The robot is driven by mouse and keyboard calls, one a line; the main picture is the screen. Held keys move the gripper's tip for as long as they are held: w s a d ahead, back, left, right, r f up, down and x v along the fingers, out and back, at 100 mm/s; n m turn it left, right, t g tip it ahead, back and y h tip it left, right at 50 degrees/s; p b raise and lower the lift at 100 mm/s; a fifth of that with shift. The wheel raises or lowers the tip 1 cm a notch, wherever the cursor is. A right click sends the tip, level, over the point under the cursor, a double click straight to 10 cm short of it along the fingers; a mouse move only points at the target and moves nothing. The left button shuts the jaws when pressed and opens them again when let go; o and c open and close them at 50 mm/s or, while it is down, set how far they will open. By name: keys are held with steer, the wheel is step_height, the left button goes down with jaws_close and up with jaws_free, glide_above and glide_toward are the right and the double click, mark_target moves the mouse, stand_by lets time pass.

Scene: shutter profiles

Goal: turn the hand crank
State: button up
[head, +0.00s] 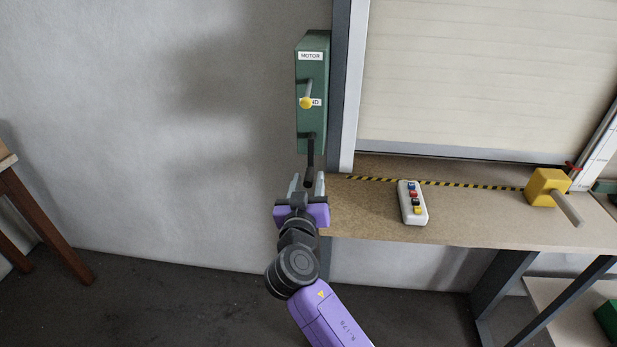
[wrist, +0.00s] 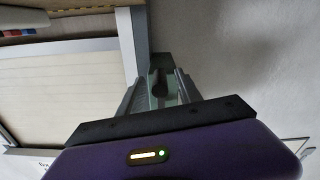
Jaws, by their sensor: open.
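A dark hand crank (head: 310,150) hangs from the lower part of a green box (head: 316,75) on the wall. My gripper (head: 306,181) is open just below the box, fingers pointing up at the crank. The crank's lower end shows between the two fingers in the head view. In the wrist view a dark piece, likely the crank (wrist: 158,82), lies between the fingertips of my gripper (wrist: 159,73). I cannot tell whether they touch it. A grey lever with a yellow knob (head: 306,103) points down at the box's lower label, partly covering it; the upper label reads MOTOR.
A roller shutter (head: 480,75) with a grey frame post (head: 347,100) stands right of the box. The bench (head: 460,222) holds a white button pendant (head: 412,203) and a yellow block with a grey rod (head: 547,187). The wall on the left is clear.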

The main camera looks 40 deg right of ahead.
steer(key=shift+w+d, duration=0.25)
steer(key=shift+d, duration=0.05)
jaws_close()
stand_by(1.3)
